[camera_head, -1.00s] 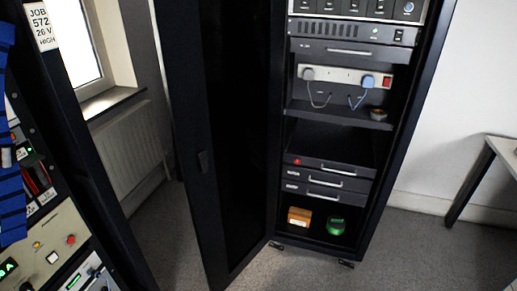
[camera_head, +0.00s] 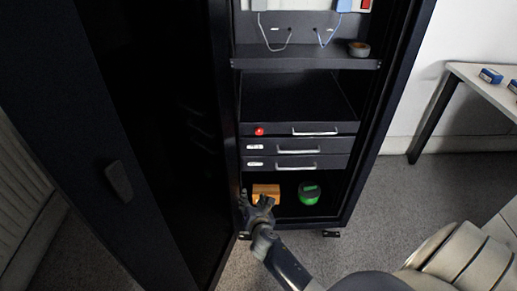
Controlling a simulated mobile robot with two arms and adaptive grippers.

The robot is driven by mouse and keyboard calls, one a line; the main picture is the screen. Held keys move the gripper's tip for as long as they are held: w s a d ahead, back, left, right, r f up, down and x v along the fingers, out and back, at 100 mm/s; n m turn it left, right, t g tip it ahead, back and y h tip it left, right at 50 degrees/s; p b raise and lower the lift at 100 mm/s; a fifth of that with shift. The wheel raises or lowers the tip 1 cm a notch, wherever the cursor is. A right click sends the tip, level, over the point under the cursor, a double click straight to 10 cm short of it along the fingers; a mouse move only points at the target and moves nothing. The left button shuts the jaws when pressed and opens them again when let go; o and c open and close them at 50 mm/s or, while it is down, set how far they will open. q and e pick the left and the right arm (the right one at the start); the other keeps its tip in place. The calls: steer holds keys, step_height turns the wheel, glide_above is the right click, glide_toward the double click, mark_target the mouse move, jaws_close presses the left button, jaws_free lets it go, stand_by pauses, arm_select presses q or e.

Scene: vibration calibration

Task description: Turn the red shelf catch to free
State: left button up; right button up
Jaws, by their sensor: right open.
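The red shelf catch (camera_head: 259,131) is a small round red knob at the left end of the dark sliding shelf's front (camera_head: 283,130) in the open rack. Which way the catch is turned is too small to tell. My right gripper (camera_head: 257,200) is open and empty, low at the rack's left front, below the catch and apart from it. It partly covers an orange-brown box behind it. My left gripper is not in view.
Two drawers (camera_head: 297,147) with bar handles sit below the shelf. The orange-brown box (camera_head: 266,189) and a green round object (camera_head: 309,193) stand in the bottom bay. The open black rack door (camera_head: 150,130) stands left. A table (camera_head: 465,72) is at right.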

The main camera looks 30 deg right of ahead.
mark_target(259, 132)
steer(key=w+d+r+n+t+h+b, duration=0.2)
steer(key=d+r+n, duration=0.1)
steer(key=r, duration=0.5)
steer(key=w+d+r+n+t+h+b, duration=0.1)
steer(key=w+d+r+n+h+b, duration=0.15)
steer(key=r, duration=0.45)
steer(key=shift+n, duration=0.25)
steer(key=b+x, duration=0.1)
steer(key=x, duration=0.7)
steer(key=shift+d+b, duration=0.2)
steer(key=shift+b, duration=0.15)
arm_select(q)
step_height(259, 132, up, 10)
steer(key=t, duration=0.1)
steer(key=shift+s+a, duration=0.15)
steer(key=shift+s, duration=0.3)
arm_select(e)
steer(key=shift+x, duration=0.85)
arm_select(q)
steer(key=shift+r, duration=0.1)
arm_select(e)
jaws_close()
